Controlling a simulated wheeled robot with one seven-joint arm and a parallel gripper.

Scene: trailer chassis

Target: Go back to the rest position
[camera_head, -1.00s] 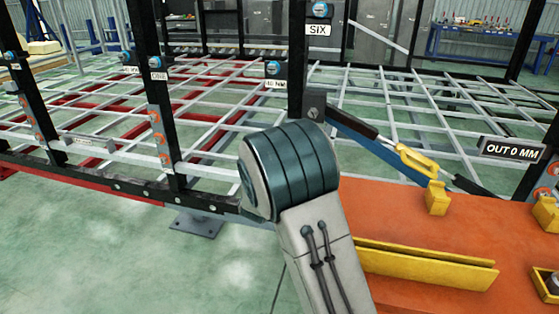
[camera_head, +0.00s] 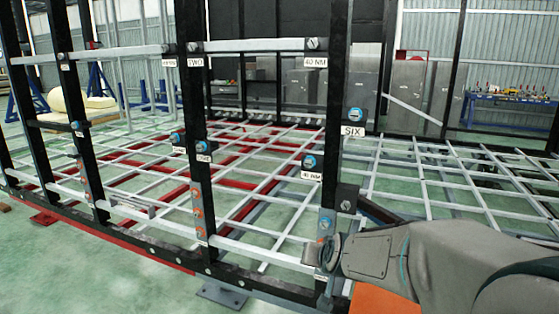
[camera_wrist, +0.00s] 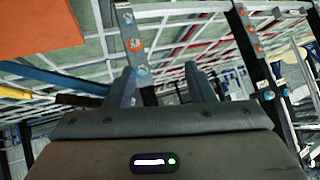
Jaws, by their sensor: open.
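My gripper (camera_wrist: 161,78) shows in the wrist view with its two fingers apart and nothing seen held between them. Beyond the fingers is a black frame post with a grey plate and blue and orange bolts (camera_wrist: 138,70). In the head view my grey arm crosses the lower right, in front of the frame; the gripper itself cannot be made out there. The trailer chassis (camera_head: 140,246) stands ahead, with black uprights, a pale grid and bolts beside labels such as TWO, SIX and 40 NM.
An orange surface (camera_head: 380,303) shows under my arm, and in the wrist view (camera_wrist: 40,28) at upper left. The post labelled SIX (camera_head: 340,130) is close to my arm. A blue bench (camera_head: 508,110) stands far right. Green floor is open at lower left.

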